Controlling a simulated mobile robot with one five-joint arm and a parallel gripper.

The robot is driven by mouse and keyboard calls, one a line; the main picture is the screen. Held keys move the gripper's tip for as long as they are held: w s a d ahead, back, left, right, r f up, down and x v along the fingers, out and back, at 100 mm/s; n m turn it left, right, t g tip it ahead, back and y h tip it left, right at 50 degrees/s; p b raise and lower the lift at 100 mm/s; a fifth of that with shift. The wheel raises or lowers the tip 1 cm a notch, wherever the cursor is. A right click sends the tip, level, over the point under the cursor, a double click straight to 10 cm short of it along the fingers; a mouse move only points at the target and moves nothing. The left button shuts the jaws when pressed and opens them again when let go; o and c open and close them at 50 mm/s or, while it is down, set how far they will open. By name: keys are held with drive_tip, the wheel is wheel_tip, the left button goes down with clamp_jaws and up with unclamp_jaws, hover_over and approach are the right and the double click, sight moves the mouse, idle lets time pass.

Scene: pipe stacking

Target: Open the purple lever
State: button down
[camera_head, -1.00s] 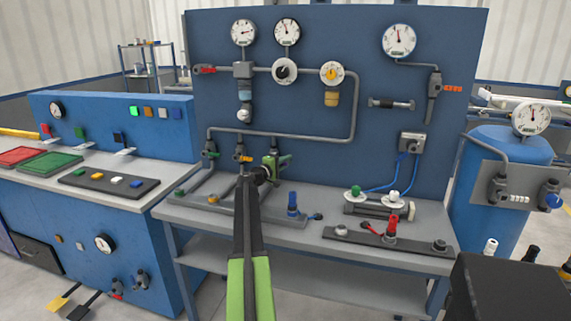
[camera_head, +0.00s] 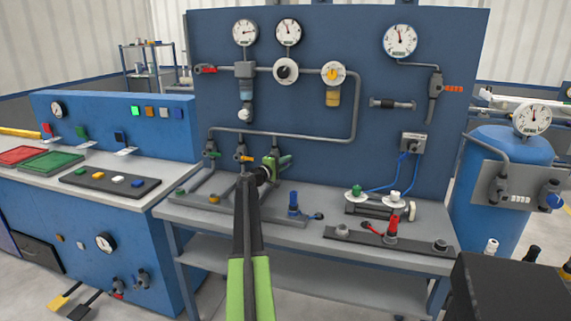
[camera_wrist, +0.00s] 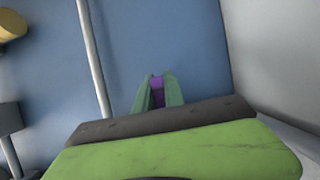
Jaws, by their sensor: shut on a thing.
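The purple lever (camera_wrist: 157,90) shows in the wrist view as a small purple patch between the two green fingers of my gripper (camera_wrist: 158,96). The fingers are closed against it from both sides, and most of the lever is hidden. In the head view my gripper (camera_head: 282,161) is at the right end of the row of valves, below the curved grey pipe. The purple lever cannot be made out there.
A valve with a green lever (camera_head: 210,153) and one with an orange lever (camera_head: 242,158) stand to the left of my gripper. The grey pipe (camera_head: 300,138) runs just above. A blue lever (camera_head: 292,203) stands on the bench, lower right.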

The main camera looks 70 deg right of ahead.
drive_tip(key=shift+d+r+n+h, duration=0.4)
drive_tip(key=shift+d+r+n, duration=0.1)
drive_tip(key=shift+n, duration=0.4)
drive_tip(key=r+n, duration=0.1)
drive_tip(key=n+h+b, duration=0.1)
drive_tip(key=n, duration=0.1)
drive_tip(key=shift+w+r+n, duration=0.25)
drive_tip(key=shift+r+n, duration=0.05)
drive_tip(key=shift+r, duration=0.1)
drive_tip(key=n, duration=0.1)
drive_tip(key=r+n+t+h, duration=0.1)
drive_tip(key=w+n, duration=0.1)
drive_tip(key=n, duration=0.1)
drive_tip(key=shift+w+r+h+b, duration=0.1)
drive_tip(key=shift+r+h+b, duration=0.2)
drive_tip(key=shift+h+b, duration=0.1)
drive_tip(key=shift+w+a+r+n+t+h, duration=0.1)
drive_tip(key=shift+w+r+n+t+h, duration=0.15)
drive_tip(key=shift+n, duration=0.45)
drive_tip(key=shift+w+d+r+n+t+h, duration=0.1)
drive_tip(key=shift+w+r+n+t, duration=0.2)
drive_tip(key=shift+n, duration=0.4)
drive_tip(key=shift+w+a+r+n+t+h, duration=0.15)
drive_tip(key=shift+n+t, duration=0.2)
drive_tip(key=shift+n, duration=0.35)
drive_tip(key=shift+f, duration=0.1)
drive_tip(key=c, duration=1.4)
unclamp_jaws()
drive_tip(key=shift+c, duration=0.2)
